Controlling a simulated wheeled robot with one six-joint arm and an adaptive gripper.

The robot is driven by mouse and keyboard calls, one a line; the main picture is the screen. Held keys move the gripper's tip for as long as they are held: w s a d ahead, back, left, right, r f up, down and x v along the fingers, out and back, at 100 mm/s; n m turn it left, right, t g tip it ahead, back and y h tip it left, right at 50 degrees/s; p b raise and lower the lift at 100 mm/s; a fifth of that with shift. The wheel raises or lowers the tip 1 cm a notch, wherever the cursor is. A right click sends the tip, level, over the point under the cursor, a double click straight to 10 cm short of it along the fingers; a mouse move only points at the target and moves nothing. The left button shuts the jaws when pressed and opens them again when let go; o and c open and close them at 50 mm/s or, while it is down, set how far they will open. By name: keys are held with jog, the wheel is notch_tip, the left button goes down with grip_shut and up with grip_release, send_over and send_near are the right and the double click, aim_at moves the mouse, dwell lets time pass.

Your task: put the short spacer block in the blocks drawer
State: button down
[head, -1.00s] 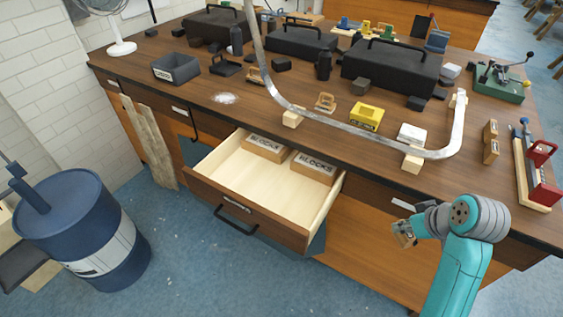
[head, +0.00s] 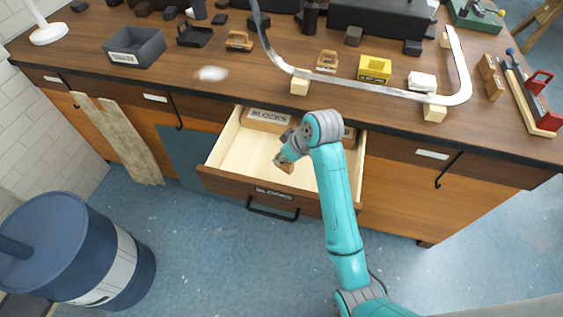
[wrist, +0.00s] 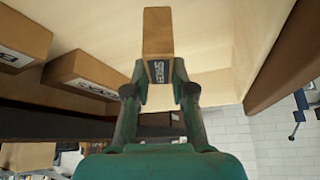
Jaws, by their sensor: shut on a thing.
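My gripper (head: 281,158) is shut on a small wooden block (head: 286,167), held over the open drawer. In the wrist view, the block (wrist: 158,32) is tan with a dark label on its end, between the two fingertips (wrist: 160,78). The label is too small to read surely. The open drawer (head: 236,160) has a pale inside and a front marked BLOCKS. A box marked BLOCKS (head: 268,119) lies at its back left. A second box (head: 349,137) at the back right is mostly hidden by my arm.
Bare drawer floor shows at the left and front. The workbench top (head: 215,95) overhangs behind, bearing a curved metal strip (head: 375,87), a yellow block (head: 374,68) and a grey bin (head: 135,48). A blue barrel (head: 60,240) stands at the left on the floor.

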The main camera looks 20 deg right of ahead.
aim_at(283, 164)
jog(key=shift+d+f, duration=0.1)
jog(key=shift+f, duration=1.7)
jog(key=shift+f, duration=0.15)
jog(key=c, duration=1)
grip_release()
jog(key=v, duration=1.2)
